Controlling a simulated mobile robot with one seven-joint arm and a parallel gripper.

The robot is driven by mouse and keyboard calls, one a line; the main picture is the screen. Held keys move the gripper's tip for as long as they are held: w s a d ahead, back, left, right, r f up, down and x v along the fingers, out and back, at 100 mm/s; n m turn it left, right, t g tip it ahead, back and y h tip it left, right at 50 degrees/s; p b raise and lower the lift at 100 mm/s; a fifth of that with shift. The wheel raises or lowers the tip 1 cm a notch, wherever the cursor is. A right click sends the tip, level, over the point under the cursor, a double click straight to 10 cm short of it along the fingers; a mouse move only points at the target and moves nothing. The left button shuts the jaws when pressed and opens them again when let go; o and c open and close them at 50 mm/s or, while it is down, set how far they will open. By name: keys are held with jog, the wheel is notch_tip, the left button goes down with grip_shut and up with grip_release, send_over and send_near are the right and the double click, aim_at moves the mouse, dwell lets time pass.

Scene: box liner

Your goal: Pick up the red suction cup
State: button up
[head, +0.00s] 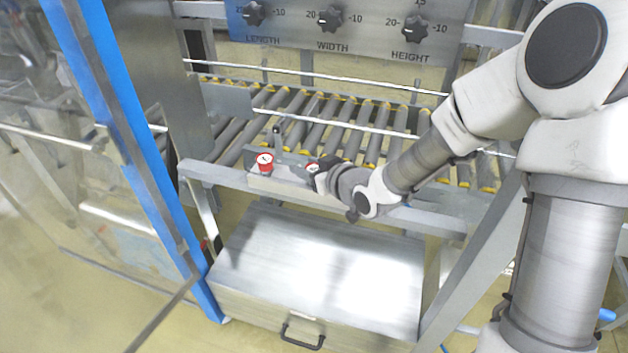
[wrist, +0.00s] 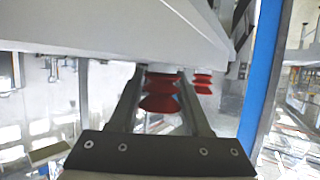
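A red bellows suction cup (wrist: 160,103) shows in the wrist view, in the space between the two fingers of my gripper (wrist: 161,76). The fingers stand apart on its left and right, and I see no clear grip on it. How far it is beyond the fingertips is hard to judge. A second red suction cup (wrist: 203,83) shows to its right, outside the right finger. In the head view my gripper is at the front rail, and its fingers are hard to make out. A red round part with a pale top (head: 265,160) is on the rail to the left.
A grey metal beam (wrist: 110,35) crosses close above the fingers in the wrist view. A blue post (head: 140,145) stands at the left. The roller conveyor (head: 300,115) lies behind the rail, and a metal cabinet (head: 320,265) stands below. A control panel (head: 340,30) is at the back.

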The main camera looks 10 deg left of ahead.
grip_shut()
